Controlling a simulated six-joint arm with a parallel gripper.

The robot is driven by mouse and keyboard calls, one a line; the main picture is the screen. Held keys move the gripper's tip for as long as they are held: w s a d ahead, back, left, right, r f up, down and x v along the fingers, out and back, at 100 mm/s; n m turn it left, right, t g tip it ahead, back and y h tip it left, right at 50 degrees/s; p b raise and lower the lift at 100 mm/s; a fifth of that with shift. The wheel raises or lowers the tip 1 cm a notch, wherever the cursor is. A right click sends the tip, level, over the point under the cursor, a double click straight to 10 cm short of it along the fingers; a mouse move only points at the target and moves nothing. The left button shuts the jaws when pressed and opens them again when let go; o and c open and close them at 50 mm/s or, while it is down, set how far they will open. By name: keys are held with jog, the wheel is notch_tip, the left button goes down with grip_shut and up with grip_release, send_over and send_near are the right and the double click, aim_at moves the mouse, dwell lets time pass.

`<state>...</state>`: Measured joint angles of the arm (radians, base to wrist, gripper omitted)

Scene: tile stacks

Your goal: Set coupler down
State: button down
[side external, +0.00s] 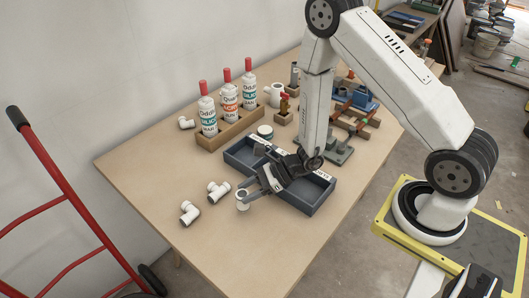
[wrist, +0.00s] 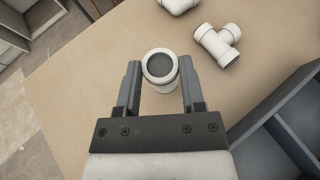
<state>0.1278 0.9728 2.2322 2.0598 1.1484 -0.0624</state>
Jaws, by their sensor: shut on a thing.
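The coupler is a short white pipe ring (wrist: 161,66) with a dark opening, seen between the fingers in the wrist view. It also shows at the gripper's tip in the side view (side external: 242,203). My gripper (wrist: 160,84) is shut on it, one dark finger on each side. In the side view my gripper (side external: 246,191) reaches left past the tray, low over the table's front part. Whether the coupler's base touches the tabletop I cannot tell.
A dark grey divided tray (side external: 313,209) lies right of my gripper, partly hidden by my arm. White fittings (side external: 189,213) (side external: 218,190) lie to the left. A wooden rack (side external: 232,130) with bottles stands behind. Bare tabletop (side external: 235,255) lies in front.

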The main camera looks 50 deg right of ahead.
jog(key=shift+f, duration=1.35)
jog(key=shift+f, duration=0.15)
jog(key=shift+c, duration=1)
grip_release()
jog(key=shift+s+d+r, duration=0.2)
jog(key=shift+d+r, duration=0.15)
jog(key=shift+r, duration=0.05)
jog(key=v, duration=1.1)
